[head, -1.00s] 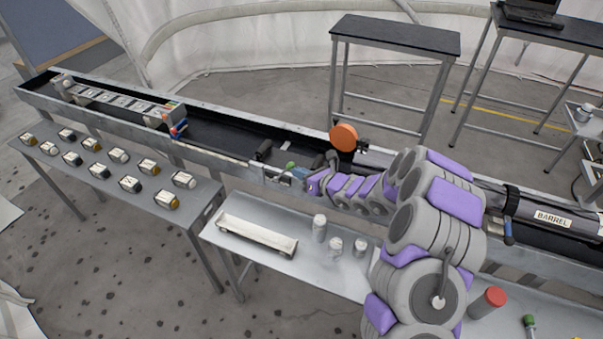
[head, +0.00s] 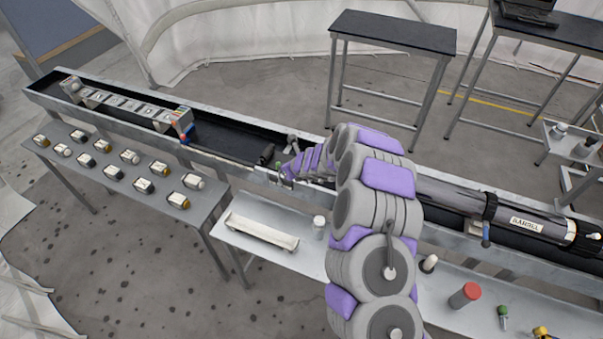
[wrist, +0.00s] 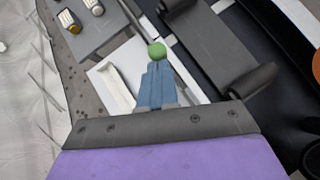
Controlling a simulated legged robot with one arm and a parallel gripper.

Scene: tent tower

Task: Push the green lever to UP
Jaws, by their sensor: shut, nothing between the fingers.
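The green lever's round knob (wrist: 157,50) shows in the wrist view, right at the tips of my gripper (wrist: 156,68). The blue-grey fingers are shut with nothing between them. They look very close to the knob, but I cannot tell whether they touch it. In the head view my gripper (head: 284,174) is at the near rail of the long trough, small and partly hidden by my arm. The lever's shaft and any UP marking are not readable.
The long metal trough (head: 225,172) runs across the view, with a dark barrel (head: 455,200) at right. In front stand a table of small bottles (head: 110,195) and a shelf with a white tray (head: 262,232) and a red-capped cylinder (head: 465,294). A dark cylinder (wrist: 253,80) lies beside the fingers.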

